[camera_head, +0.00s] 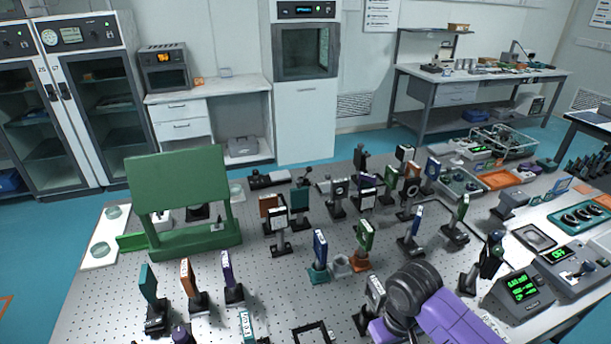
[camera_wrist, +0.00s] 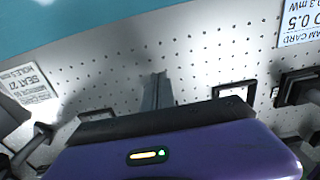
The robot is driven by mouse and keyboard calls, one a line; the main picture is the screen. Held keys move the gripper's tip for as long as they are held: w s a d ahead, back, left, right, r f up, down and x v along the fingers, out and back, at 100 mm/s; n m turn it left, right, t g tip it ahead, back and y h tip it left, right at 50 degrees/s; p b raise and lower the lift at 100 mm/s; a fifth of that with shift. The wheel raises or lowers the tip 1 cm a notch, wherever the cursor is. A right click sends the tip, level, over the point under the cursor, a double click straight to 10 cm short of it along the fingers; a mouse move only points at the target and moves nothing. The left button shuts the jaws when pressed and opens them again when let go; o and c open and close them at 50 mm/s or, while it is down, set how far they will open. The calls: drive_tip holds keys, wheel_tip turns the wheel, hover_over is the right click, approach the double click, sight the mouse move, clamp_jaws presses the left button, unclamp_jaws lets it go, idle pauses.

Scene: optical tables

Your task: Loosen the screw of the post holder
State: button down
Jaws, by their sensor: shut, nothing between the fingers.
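My gripper (camera_wrist: 158,92) shows in the wrist view as a purple body with a dark bar and grey fingers. The fingers are together with nothing between them, in front of the perforated table top. In the head view my purple and dark grey arm is at the lower right, and the fingertips cannot be made out. I cannot tell which post holder is meant, and no screw can be made out. A dark mount (camera_wrist: 298,88) is at the right in the wrist view.
The perforated optical table (camera_head: 290,308) is crowded around my arm. A green panel stand (camera_head: 180,192) is at the left and a meter with a green display (camera_head: 520,288) at the right. In the wrist view a printed card (camera_wrist: 300,22) lies at the upper right.

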wheel_tip(320, 180, up, 5)
drive_tip(key=shift+f, duration=0.1)
idle(0.3)
drive_tip(key=shift+d, duration=0.15)
